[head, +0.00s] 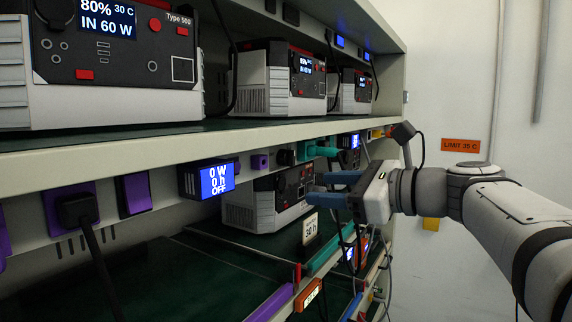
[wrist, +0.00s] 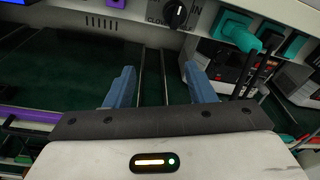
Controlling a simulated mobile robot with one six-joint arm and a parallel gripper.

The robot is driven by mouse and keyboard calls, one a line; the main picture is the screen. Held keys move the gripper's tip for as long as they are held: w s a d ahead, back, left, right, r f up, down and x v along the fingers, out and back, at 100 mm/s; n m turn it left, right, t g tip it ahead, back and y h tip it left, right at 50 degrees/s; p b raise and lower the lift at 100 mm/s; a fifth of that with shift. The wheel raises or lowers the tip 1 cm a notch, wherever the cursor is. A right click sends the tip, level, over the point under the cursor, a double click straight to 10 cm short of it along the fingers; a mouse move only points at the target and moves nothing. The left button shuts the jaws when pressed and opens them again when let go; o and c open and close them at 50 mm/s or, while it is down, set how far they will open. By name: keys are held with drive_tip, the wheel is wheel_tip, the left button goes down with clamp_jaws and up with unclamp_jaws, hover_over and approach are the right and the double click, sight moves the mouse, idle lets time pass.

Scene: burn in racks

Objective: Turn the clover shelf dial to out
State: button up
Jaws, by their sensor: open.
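The clover shelf dial (wrist: 180,13) is a black knob with a white mark, on a pale panel at the top of the wrist view, partly cut off. "CLOVER" lettering shows beside it and "IN" at its upper right. Its full setting is hard to read. In the head view a dark round knob (head: 285,157), which looks like the same dial, sits on the shelf edge left of a green plug. My gripper (wrist: 163,86) is open, with two blue fingers apart and nothing between them. In the head view my gripper (head: 318,188) is below and right of the knob, not touching it.
A green plug (wrist: 240,34) sits close right of the dial, with another green socket beyond. A power station (head: 262,200) stands on the lower shelf behind my gripper. A blue "OFF" display (head: 215,180) is left of the dial. Cables hang at right.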

sight(293, 159)
drive_tip(key=shift+m+t+y, duration=0.4)
drive_tip(key=shift+m+y, duration=0.2)
drive_tip(key=shift+w+a+r+p, duration=0.4)
drive_tip(key=shift+w+a+r, duration=0.6)
drive_tip(key=shift+w+a, duration=0.3)
drive_tip(key=shift+w+a+r+p, duration=0.4)
drive_tip(key=shift+w+a+r, duration=0.7)
drive_tip(key=shift+a, duration=0.25)
drive_tip(key=shift+f, duration=0.1)
